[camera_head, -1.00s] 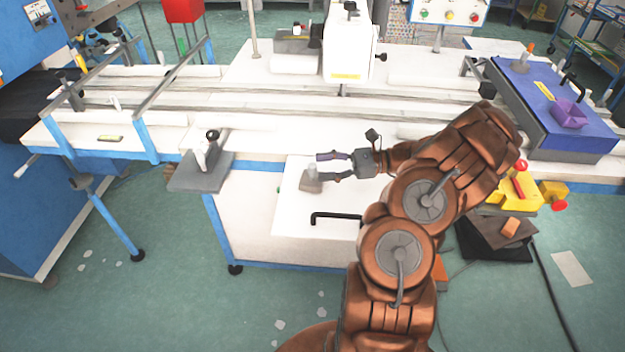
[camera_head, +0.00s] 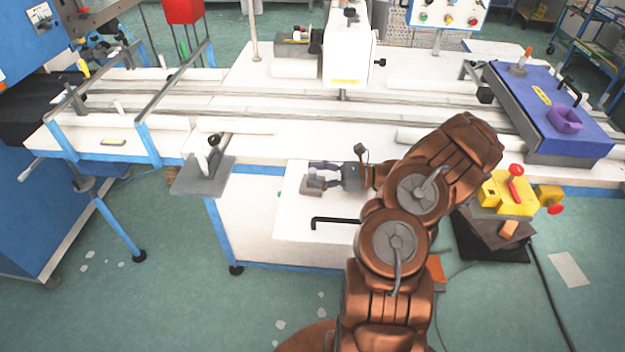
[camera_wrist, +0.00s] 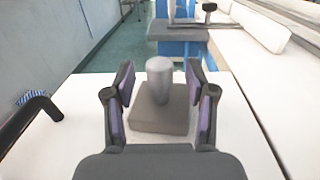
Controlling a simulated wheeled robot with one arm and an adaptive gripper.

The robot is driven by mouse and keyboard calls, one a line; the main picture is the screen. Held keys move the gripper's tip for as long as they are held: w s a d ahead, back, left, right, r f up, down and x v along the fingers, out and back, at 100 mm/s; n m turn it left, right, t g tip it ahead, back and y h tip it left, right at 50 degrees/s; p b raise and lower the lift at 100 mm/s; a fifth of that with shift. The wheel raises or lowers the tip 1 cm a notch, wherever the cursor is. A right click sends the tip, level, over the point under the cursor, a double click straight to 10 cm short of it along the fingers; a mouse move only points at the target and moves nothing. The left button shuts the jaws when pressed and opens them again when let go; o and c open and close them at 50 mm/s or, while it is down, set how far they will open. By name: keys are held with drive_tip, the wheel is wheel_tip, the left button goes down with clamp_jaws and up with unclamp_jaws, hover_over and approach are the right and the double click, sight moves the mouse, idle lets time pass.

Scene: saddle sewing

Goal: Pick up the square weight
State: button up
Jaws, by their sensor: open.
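The square weight (camera_wrist: 158,116) is a grey-brown square block with a rounded, lighter knob (camera_wrist: 159,78) on top. It stands upright on the white panel (camera_wrist: 80,150) at the front of the machine. In the head view the weight (camera_head: 311,188) is partly covered by my gripper (camera_head: 318,174). In the wrist view my gripper (camera_wrist: 160,98) is open, with one purple-padded finger on each side of the knob. Gaps show between the knob and both fingers, so I see no contact. The fingers sit low over the block.
A black handle (camera_head: 338,221) stands up from the panel near the gripper. A grey plate with a black-knobbed lever (camera_head: 203,176) lies to the left. The sewing machine head (camera_head: 347,48) rises behind. Yellow blocks (camera_head: 510,192) are at the right.

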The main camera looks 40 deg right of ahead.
drive_tip(key=shift+w+a, duration=0.3)
drive_tip(key=shift+a, duration=0.1)
drive_tip(key=shift+c, duration=0.3)
clamp_jaws()
